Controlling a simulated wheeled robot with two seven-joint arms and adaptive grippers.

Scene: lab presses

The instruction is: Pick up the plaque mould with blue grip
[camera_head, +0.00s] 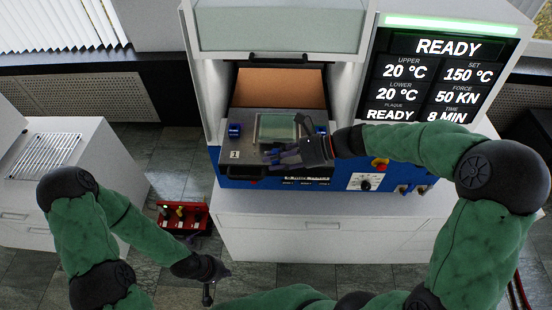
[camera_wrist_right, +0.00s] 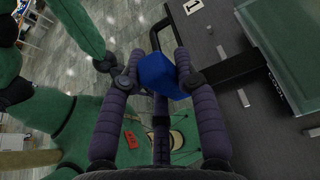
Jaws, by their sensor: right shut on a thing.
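The plaque mould (camera_head: 279,127), a pale frame around a green plate, lies on the dark shelf at the press opening. Part of it shows at the upper right in the right wrist view (camera_wrist_right: 285,45). A black handle runs from it to a blue grip (camera_wrist_right: 165,75). My right gripper (camera_head: 274,157) is at the mould's front side; in its wrist view the fingers (camera_wrist_right: 168,88) are shut on the blue grip. In the head view the fingers cover most of the grip. My left gripper (camera_head: 208,294) hangs low at the front, away from the press; its fingers are too small to judge.
The press (camera_head: 270,185) has an open chamber (camera_head: 281,88) behind the mould. Blue blocks (camera_head: 234,130) (camera_head: 320,130) stand on either side of the mould. A display (camera_head: 440,80) reads READY. A red rack (camera_head: 183,217) is on the floor at the left, beside a white cabinet (camera_head: 75,175).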

